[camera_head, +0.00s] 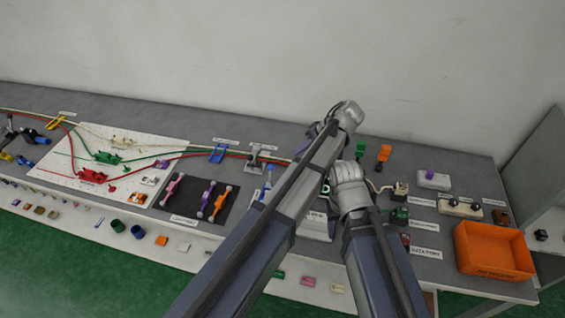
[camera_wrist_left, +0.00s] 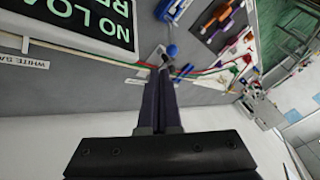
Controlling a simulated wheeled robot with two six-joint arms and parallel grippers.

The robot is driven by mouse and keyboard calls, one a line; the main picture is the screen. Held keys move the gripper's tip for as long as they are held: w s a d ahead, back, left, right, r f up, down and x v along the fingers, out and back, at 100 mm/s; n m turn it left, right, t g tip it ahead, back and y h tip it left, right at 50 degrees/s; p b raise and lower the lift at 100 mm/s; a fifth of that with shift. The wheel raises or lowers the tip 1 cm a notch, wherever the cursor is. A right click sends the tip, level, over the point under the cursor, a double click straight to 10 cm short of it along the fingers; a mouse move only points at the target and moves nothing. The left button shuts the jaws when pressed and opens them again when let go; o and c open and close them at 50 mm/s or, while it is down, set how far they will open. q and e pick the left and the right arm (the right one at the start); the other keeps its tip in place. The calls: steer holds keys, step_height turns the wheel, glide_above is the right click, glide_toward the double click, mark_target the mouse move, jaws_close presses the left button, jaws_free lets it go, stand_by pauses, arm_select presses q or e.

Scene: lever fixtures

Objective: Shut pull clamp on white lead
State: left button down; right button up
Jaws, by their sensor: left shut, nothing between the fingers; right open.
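A white lead runs with red and green ones across the bench; a stretch of the leads (camera_wrist_left: 120,62) shows in the left wrist view beside a white label (camera_wrist_left: 24,62) reading "WHITE SA...". A small grey clamp (camera_head: 255,156) with a white label behind it stands by the leads in the head view. I cannot tell for sure that it is the white lead's clamp. My left gripper (camera_wrist_left: 165,78) is shut and empty, its fingertips near the leads and a blue clamp (camera_wrist_left: 172,50). My right gripper (camera_head: 326,188) is open, mostly hidden by my arms in the head view.
A white board (camera_head: 60,160) with red, green and pale clamps lies at the left. A black mat (camera_head: 185,215) holds pink, purple and orange levers. An orange bin (camera_head: 492,250) is at the right.

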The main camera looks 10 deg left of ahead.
arm_select(q)
steer(key=shift+f, duration=0.15)
arm_select(e)
steer(key=shift+f, duration=0.15)
arm_select(q)
steer(key=b, duration=0.7)
glide_toward(270, 175)
steer(key=w+a+f, duration=0.1)
steer(key=w+f, duration=0.2)
steer(key=w, duration=0.1)
arm_select(e)
step_height(270, 175, down, 7)
steer(key=shift+f+b, duration=0.4)
steer(key=shift+b, duration=0.15)
arm_select(q)
steer(key=shift+s+a+f, duration=0.1)
steer(key=shift+a+f, duration=0.45)
steer(key=shift+a, duration=0.15)
arm_select(e)
steer(key=shift+r, duration=0.1)
